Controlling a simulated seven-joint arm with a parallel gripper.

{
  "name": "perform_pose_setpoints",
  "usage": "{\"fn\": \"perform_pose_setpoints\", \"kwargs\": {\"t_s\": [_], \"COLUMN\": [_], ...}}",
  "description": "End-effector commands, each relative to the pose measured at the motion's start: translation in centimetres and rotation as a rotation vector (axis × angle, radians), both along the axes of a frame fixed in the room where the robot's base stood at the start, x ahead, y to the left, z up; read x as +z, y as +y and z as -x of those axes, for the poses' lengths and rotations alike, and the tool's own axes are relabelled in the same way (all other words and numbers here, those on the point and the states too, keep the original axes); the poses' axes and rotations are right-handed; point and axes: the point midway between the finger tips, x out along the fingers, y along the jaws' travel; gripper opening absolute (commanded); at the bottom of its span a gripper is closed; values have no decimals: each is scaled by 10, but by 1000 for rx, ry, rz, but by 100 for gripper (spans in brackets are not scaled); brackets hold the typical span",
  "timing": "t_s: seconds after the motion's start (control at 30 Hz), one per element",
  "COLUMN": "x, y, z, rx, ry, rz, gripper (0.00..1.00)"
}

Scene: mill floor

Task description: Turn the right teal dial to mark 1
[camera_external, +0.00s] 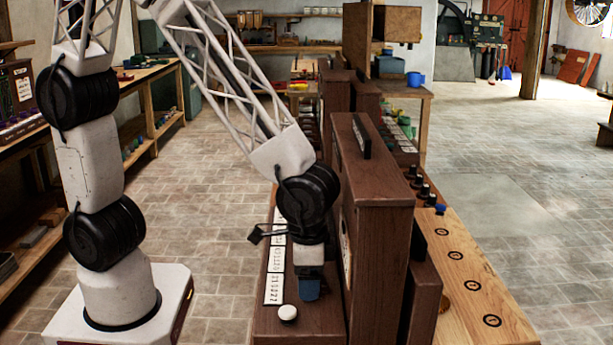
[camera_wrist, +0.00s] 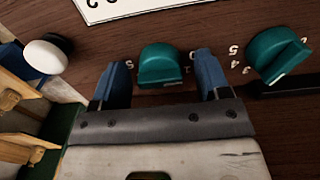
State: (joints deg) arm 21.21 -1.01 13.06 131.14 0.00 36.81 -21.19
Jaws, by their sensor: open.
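Two teal dials show in the wrist view. One teal dial (camera_wrist: 158,66) lies between the blue fingertips of my gripper (camera_wrist: 162,62), with a gap visible on either side. The other teal dial (camera_wrist: 277,55) is to the right, outside the fingers, with a white mark on its grip and small white digits beside it. The digits around the dial between my fingers are mostly hidden, so its setting cannot be told. In the external view my open gripper (camera_external: 309,290) points down over the dark wooden panel (camera_external: 320,325); both dials are hidden there.
A white round knob (camera_wrist: 46,54) is left of the dials in the wrist view; it also shows near the panel's front in the external view (camera_external: 288,313). White number cards (camera_external: 274,289) lie along the panel. A tall brown cabinet (camera_external: 379,210) stands close right of my gripper.

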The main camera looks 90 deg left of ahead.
Motion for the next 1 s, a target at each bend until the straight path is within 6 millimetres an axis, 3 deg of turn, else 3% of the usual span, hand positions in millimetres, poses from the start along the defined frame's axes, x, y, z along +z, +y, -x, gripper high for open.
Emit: {"fn": "perform_pose_setpoints", "kwargs": {"t_s": [0.27,0.6,1.0], "x": [-1,-1,-1], "y": [0,0,0], "z": [0,0,0], "rx": [0,0,-62], "ry": [0,0,1], "rz": [0,0,0], "gripper": [70,20,20]}}
